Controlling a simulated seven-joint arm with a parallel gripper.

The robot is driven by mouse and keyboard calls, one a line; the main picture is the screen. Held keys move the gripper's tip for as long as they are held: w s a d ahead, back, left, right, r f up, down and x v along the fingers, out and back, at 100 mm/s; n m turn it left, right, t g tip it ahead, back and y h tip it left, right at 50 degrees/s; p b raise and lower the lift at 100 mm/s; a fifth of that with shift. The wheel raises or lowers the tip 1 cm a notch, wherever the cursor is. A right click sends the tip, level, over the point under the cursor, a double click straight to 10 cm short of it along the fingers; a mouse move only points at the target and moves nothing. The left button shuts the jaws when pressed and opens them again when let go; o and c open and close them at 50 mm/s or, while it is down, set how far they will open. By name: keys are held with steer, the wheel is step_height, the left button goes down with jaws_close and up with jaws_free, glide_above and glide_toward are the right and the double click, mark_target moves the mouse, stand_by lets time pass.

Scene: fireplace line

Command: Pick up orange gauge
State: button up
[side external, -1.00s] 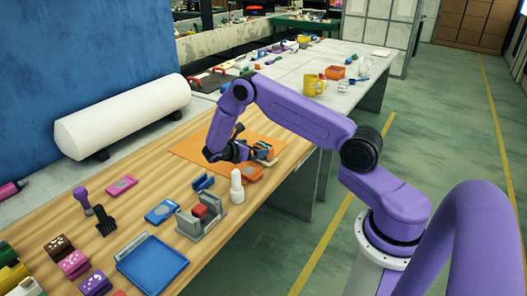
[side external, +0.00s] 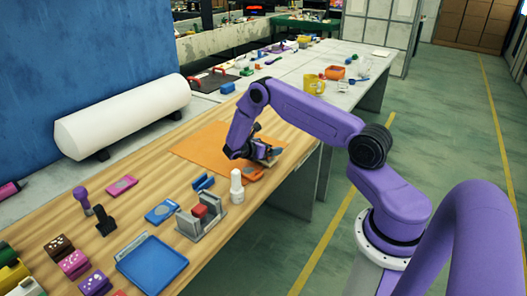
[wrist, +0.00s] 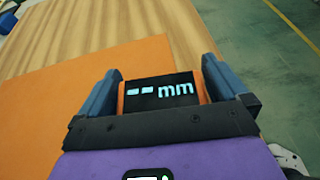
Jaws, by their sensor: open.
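The orange gauge (wrist: 160,90) shows in the wrist view as a black display reading "-- mm" with orange edges. It lies between the two blue-grey fingers of my gripper (wrist: 160,78), which are apart on its left and right sides. I cannot tell whether either finger touches it. In the side view, my gripper (side external: 268,158) is low over the table, and an orange part of the gauge (side external: 253,175) shows just below it. The rest of the gauge is hidden by my gripper there.
An orange mat (side external: 203,144) lies beside the gauge. A white bottle (side external: 237,186), a blue holder (side external: 203,182) and a grey fixture with a red block (side external: 200,212) stand close by. A white roll (side external: 120,117) lies at the back. The table's edge is close on the right.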

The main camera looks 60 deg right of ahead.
steer(key=c, duration=1)
steer(key=shift+r, duration=0.2)
